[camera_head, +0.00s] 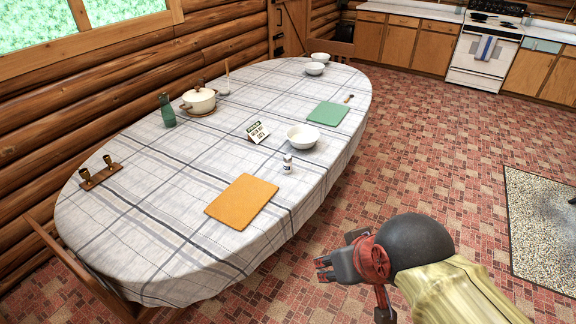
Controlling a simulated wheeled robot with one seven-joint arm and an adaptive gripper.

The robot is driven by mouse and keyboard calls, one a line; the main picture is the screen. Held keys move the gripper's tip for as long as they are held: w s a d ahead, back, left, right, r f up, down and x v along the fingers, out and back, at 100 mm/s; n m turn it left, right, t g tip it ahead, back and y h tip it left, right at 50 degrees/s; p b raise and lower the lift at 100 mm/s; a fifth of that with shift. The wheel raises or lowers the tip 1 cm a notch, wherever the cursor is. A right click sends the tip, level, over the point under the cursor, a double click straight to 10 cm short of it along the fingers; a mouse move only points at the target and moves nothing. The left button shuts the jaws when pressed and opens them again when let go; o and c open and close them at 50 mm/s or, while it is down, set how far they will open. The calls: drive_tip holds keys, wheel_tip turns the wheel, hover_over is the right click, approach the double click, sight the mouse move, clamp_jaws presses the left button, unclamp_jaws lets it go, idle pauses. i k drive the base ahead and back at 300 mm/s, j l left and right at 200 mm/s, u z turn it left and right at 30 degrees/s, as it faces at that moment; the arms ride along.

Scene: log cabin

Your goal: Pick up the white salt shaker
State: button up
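The white salt shaker (287,164) stands upright on the table (165,215), near its right edge. It is small, with a darker top. It stands just in front of a white bowl (303,137) and behind an orange board (241,201). My gripper (322,268) is off the table's near right side, over the floor, well apart from the shaker. Its fingers point left toward the table; I see no object in it. The fingers are small here, and I cannot tell whether they are open or shut.
A small sign (258,132), green mat (327,113), green bottle (167,110), lidded pot (199,100) and wooden holder (101,175) stand around the table. More bowls (315,69) are at the far end. A chair (75,262) is at the near left.

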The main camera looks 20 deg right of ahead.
sight(287, 160)
drive_tip(key=i+j+z, duration=0.1)
drive_tip(key=j, duration=0.25)
drive_tip(key=i+j+z, duration=0.1)
drive_tip(key=i+j, duration=0.2)
drive_tip(key=i+j+z, duration=0.1)
drive_tip(key=j, duration=0.3)
drive_tip(key=i+j, duration=0.2)
drive_tip(key=i, duration=0.15)
drive_tip(key=i+j, duration=0.2)
drive_tip(key=i, duration=0.15)
drive_tip(key=l+z, duration=0.05)
